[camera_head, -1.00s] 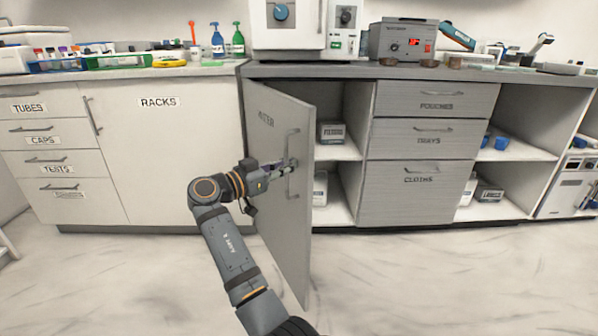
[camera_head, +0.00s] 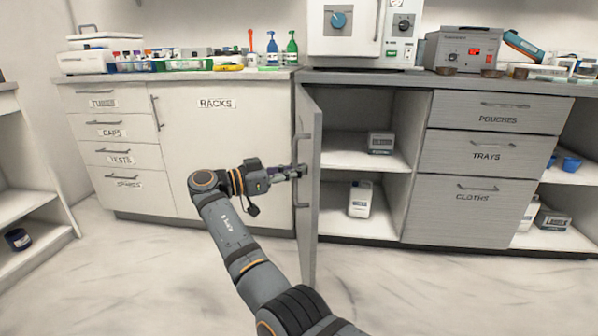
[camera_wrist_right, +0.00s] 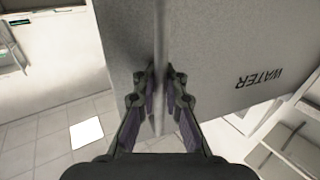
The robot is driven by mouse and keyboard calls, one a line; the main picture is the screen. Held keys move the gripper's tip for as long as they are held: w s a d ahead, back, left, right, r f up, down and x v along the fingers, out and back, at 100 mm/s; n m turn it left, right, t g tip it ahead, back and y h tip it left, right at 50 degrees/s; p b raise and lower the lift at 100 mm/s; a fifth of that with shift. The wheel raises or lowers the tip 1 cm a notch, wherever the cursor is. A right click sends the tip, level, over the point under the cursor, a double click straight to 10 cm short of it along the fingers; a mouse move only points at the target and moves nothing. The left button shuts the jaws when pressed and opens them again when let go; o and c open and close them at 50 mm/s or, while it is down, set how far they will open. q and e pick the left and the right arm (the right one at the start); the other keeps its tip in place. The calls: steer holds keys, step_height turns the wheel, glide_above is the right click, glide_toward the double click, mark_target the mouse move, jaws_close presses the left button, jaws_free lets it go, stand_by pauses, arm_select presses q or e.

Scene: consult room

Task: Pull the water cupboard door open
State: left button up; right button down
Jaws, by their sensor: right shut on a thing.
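The grey water cupboard door (camera_head: 309,240) stands swung well out from its cupboard, almost edge-on in the head view. Its vertical bar handle (camera_head: 298,140) is on the left side of the panel as seen there. My right gripper (camera_head: 299,172) is shut on the handle at about mid-height. In the right wrist view, its two fingers (camera_wrist_right: 160,76) close from both sides on a narrow upright bar, and the WATER label (camera_wrist_right: 264,78) appears upside down. The fingertips' exact contact is partly hidden. My left gripper is not in view.
The open cupboard holds a small box (camera_head: 380,142) on its shelf (camera_head: 345,153) and a white jug (camera_head: 360,199) below. Drawers labelled TRAYS (camera_head: 478,155) stand to the right, the RACKS cupboard (camera_head: 215,140) to the left. Marble-patterned floor is clear in front.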

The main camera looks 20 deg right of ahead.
steer(key=shift+s+a+f, duration=0.1)
steer(key=shift+f, duration=0.05)
steer(key=c, duration=1.7)
jaws_free()
steer(key=shift+r, duration=0.2)
